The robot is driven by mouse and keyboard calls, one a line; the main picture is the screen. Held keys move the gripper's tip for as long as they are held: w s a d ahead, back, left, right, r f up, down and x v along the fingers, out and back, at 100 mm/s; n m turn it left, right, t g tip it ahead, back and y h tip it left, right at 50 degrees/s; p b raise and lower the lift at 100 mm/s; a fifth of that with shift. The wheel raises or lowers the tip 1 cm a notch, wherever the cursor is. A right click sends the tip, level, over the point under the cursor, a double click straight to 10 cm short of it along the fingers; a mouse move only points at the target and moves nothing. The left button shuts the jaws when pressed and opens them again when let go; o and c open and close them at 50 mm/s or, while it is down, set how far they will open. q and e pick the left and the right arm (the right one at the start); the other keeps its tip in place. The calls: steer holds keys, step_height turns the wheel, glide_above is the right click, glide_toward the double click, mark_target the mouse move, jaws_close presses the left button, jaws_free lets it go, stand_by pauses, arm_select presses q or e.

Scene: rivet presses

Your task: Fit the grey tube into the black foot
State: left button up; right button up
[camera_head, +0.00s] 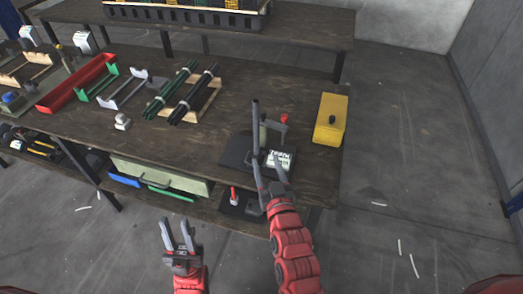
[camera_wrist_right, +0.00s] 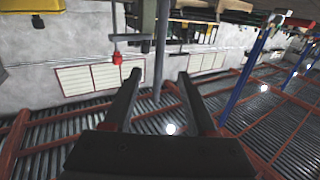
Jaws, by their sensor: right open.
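The grey tube (camera_head: 255,122) stands upright at the front right of the workbench, beside the press. Its lower end is hidden near my right gripper. A flat black base (camera_head: 235,153) lies under this area; I cannot tell whether it is the black foot or whether the tube is seated in it. My right gripper (camera_head: 266,163) is open at the tube. In the right wrist view the tube (camera_wrist_right: 160,55) passes between the open fingertips (camera_wrist_right: 158,76), with no visible contact. My left gripper (camera_head: 178,224) is open and empty, in front of the bench edge.
The press has a red knob (camera_head: 284,118), also in the right wrist view (camera_wrist_right: 117,58). A white labelled block (camera_head: 281,158) sits beside it. A yellow box (camera_head: 331,118) stands at the right edge. Dark rods (camera_head: 190,95) lie on a wooden rack. The bench middle is mostly clear.

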steer(key=p+v, duration=0.1)
steer(key=v, duration=0.6)
steer(key=shift+s, duration=0.1)
